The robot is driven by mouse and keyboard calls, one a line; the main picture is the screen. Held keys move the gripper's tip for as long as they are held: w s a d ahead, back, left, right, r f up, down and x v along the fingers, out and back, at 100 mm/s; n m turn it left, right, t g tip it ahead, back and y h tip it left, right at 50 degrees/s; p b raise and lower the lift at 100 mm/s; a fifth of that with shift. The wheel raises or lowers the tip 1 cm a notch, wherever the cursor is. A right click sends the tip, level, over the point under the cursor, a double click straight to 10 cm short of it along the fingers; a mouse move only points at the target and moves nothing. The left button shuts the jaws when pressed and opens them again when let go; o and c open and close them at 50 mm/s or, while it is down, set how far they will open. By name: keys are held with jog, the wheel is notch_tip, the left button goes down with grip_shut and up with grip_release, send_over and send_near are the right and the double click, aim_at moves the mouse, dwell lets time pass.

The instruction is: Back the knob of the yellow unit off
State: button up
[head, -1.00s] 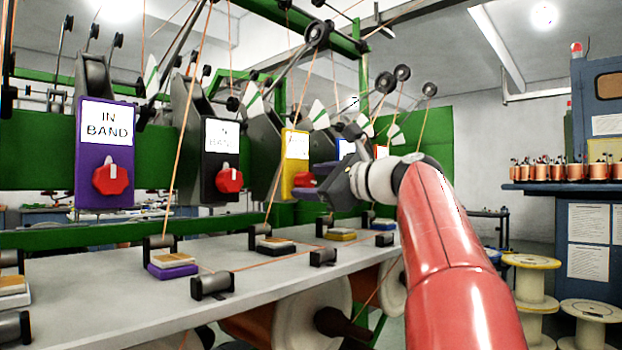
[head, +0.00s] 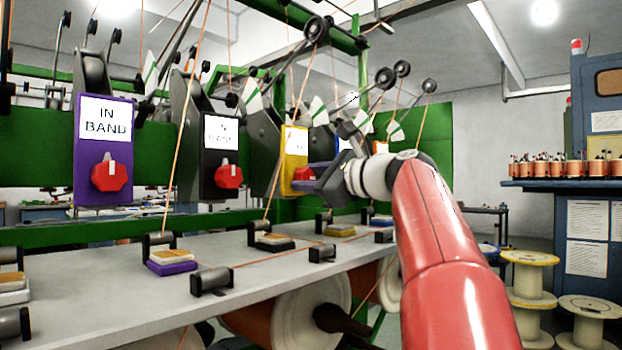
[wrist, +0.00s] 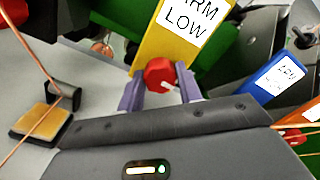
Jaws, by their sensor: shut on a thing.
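The yellow unit (head: 293,150) stands in the row on the green rail, partly hidden by my arm in the head view. In the wrist view the yellow unit (wrist: 176,42) carries a white label ending in "RM LOW". Its red knob (wrist: 159,74) has a white mark pointing to the lower right. My gripper (wrist: 160,92) has its two purple-grey fingers on either side of the red knob and is shut on it. In the head view my gripper (head: 312,180) is at the lower part of the yellow unit, and a bit of red knob shows there.
A blue unit (wrist: 283,78) with its own red knob stands right of the yellow one. Purple (head: 104,188) and black (head: 220,180) units stand to the left. Copper wires run up past the units from rollers on the grey bench (head: 290,265).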

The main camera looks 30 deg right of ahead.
jog(key=n+b, duration=0.1)
jog(key=n, duration=0.4)
jog(key=shift+f, duration=0.1)
jog(key=n+b, duration=0.3)
jog(key=n, duration=1.3)
jog(key=shift+f+b, duration=0.1)
jog(key=shift+b, duration=0.3)
jog(key=shift+n, duration=0.3)
jog(key=o, duration=1)
